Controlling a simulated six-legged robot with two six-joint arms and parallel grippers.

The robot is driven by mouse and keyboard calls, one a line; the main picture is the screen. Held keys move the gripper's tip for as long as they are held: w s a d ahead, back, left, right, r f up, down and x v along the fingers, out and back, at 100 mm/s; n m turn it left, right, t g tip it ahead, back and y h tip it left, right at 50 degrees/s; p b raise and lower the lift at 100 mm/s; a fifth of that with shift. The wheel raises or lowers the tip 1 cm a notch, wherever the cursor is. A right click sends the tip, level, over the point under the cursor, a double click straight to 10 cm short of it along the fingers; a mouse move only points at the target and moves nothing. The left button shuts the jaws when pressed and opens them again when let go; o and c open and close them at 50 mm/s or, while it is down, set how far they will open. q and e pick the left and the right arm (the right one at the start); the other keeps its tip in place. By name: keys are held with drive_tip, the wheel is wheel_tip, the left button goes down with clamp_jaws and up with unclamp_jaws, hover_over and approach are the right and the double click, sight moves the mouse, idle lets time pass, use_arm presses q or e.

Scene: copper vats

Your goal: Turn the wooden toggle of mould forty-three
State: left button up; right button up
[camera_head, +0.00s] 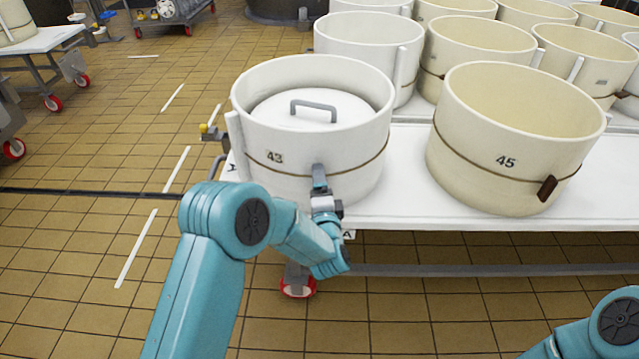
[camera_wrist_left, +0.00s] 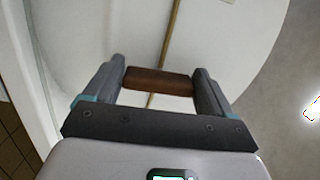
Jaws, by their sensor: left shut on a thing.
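Mould forty-three (camera_head: 250,125) is a white round mould marked 43, at the near left corner of the white table. A cord (camera_head: 350,172) runs around its wall. My left gripper (camera_head: 319,178) is at the mould's front wall, right of the number. In the left wrist view its fingers are shut on the brown wooden toggle (camera_wrist_left: 158,80), one at each end. The toggle lies crosswise over the cord, which shows above and below it. The gripper hides the toggle in the head view. My right gripper is out of view.
A lid with a grey handle (camera_head: 313,109) sits inside mould forty-three. Mould 45 (camera_head: 480,135), with its own brown toggle (camera_head: 547,188), stands to the right. Several more moulds fill the white table (camera_head: 400,205) behind. Tiled floor (camera_head: 90,230) is open at the left.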

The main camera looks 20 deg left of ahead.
use_arm(q)
drive_tip(key=shift+m, duration=0.5)
drive_tip(key=o, duration=0.9)
drive_tip(key=shift+c, duration=0.2)
drive_tip(key=p+v, duration=0.1)
drive_tip(key=v, duration=1.5)
drive_tip(key=shift+s+p, duration=0.2)
drive_tip(key=shift+p, duration=0.15)
